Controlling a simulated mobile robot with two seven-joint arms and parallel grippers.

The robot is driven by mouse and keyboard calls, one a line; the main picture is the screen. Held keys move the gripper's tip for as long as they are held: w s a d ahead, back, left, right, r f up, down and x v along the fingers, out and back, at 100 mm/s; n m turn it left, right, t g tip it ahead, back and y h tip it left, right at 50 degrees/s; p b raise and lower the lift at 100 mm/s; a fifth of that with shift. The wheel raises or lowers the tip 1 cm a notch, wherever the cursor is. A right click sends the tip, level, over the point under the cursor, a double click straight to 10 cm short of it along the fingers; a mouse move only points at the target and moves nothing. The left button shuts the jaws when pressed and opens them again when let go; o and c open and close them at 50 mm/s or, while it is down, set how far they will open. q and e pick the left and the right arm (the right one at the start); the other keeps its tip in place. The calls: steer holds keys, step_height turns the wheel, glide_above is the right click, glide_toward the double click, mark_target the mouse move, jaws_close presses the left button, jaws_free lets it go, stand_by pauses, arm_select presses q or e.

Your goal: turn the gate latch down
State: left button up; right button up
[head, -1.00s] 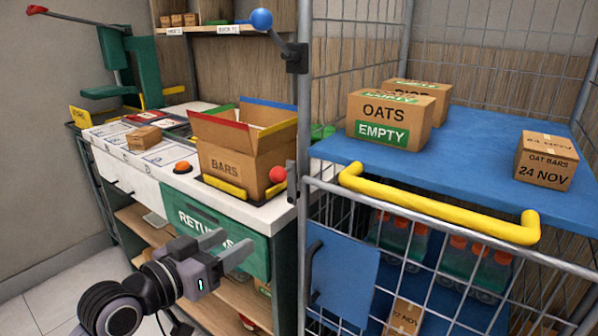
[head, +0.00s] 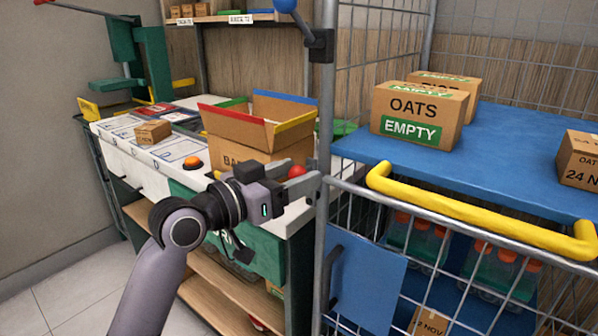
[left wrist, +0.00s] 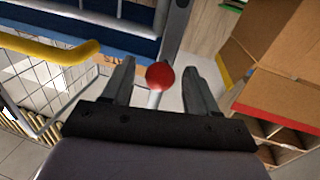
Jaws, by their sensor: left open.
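A red ball knob (head: 297,171) on a short stalk sits at the grey post of the cage trolley; it looks like the end of a latch lever. In the left wrist view the red knob (left wrist: 160,75) shows between my two fingers, with a gap on both sides. My left gripper (head: 306,180) is open beside the post and partly hides the stalk and its mount. A second lever with a blue ball knob (head: 285,5) is fixed higher on the same post by a dark bracket (head: 319,46). My right gripper does not show.
The cage trolley has a yellow handle (head: 470,212) and a blue shelf (head: 505,150) with an oats box (head: 418,115). An open bars carton (head: 235,130) stands on the bench left of the post, close behind my gripper. A blue panel (head: 368,283) hangs below.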

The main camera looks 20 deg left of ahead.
arm_select(q)
steer(key=shift+w+d, duration=0.4)
steer(key=shift+w, duration=0.1)
jaws_close()
